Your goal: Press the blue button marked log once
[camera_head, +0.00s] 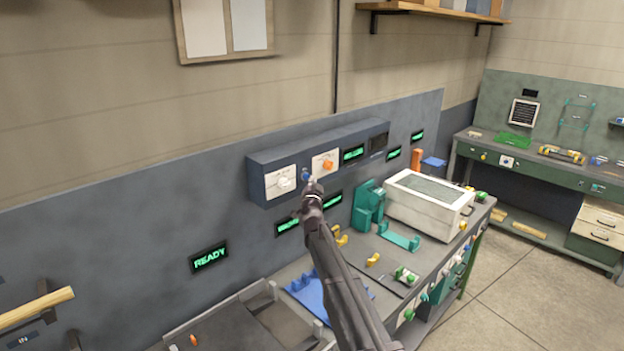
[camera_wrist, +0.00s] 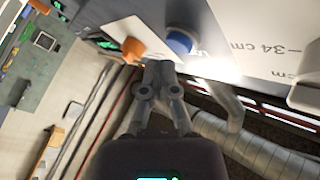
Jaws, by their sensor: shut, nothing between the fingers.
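The blue button (camera_head: 306,175) is on the front of the dark blue-grey wall box, between a white knob and an orange knob. It also shows in the wrist view as a round blue cap (camera_wrist: 180,41). My gripper (camera_head: 312,185) is shut and empty, its tips close to the button and just below it in the head view. In the wrist view the closed fingertips (camera_wrist: 159,67) are below and slightly left of the blue cap. I cannot tell whether they touch it. The button's marking is not readable.
The orange knob (camera_head: 328,165) and white knob (camera_head: 285,183) flank the button closely. Green displays, one reading READY (camera_head: 209,257), are on the wall panel. Below is a bench with a white glass-topped box (camera_head: 418,212) and a teal stand (camera_head: 367,205). Floor at right is clear.

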